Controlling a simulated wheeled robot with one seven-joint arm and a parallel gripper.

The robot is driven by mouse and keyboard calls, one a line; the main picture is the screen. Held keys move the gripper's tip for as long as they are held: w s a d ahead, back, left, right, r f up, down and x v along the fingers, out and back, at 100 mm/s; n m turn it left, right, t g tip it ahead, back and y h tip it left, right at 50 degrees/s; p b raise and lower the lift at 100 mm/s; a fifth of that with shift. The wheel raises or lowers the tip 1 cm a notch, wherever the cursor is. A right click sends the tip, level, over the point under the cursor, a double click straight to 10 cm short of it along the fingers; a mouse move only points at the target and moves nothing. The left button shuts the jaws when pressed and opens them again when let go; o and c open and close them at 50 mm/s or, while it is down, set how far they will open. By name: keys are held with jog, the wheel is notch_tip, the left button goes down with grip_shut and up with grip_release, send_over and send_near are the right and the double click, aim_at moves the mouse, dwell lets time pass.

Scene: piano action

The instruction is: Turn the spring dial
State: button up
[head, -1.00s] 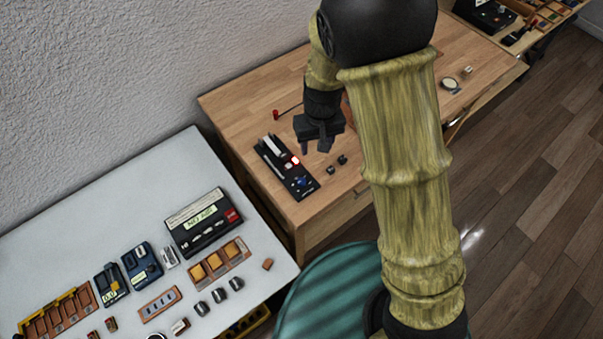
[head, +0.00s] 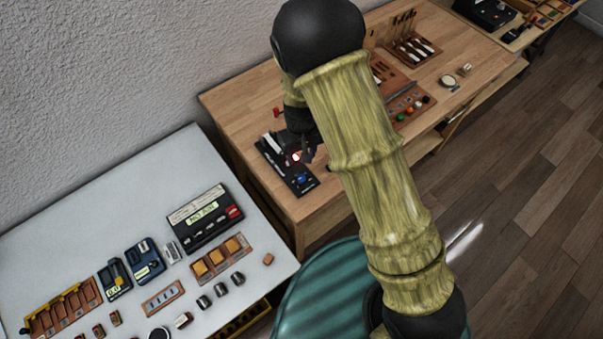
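A black device (head: 283,168) lies on the wooden bench near its left front corner. It has pale bars, a lit red spot (head: 296,157) and a round blue knob (head: 301,178) near its front end. I cannot tell for sure which part is the spring dial; the blue knob looks like a dial. My gripper (head: 307,158) points down over the right side of the device, close to the red spot and just behind the blue knob. It is small and partly behind my arm, so contact and finger opening are unclear.
The grey-white table (head: 110,215) at left holds a black box with a lit label (head: 205,215), blue units and wooden trays. A tool rack (head: 412,45) and a tray with coloured buttons (head: 405,103) stand further right on the bench. My arm hides the bench's middle.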

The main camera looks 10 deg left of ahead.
aim_at(302, 178)
notch_tip(302, 178, down, 13)
jog(key=p, duration=0.3)
jog(key=shift+r, duration=0.2)
jog(key=c, duration=1)
jog(key=shift+f+m+b, duration=0.1)
jog(key=shift+m+b, duration=0.65)
jog(key=shift+m, duration=0.55)
jog(key=o, duration=1)
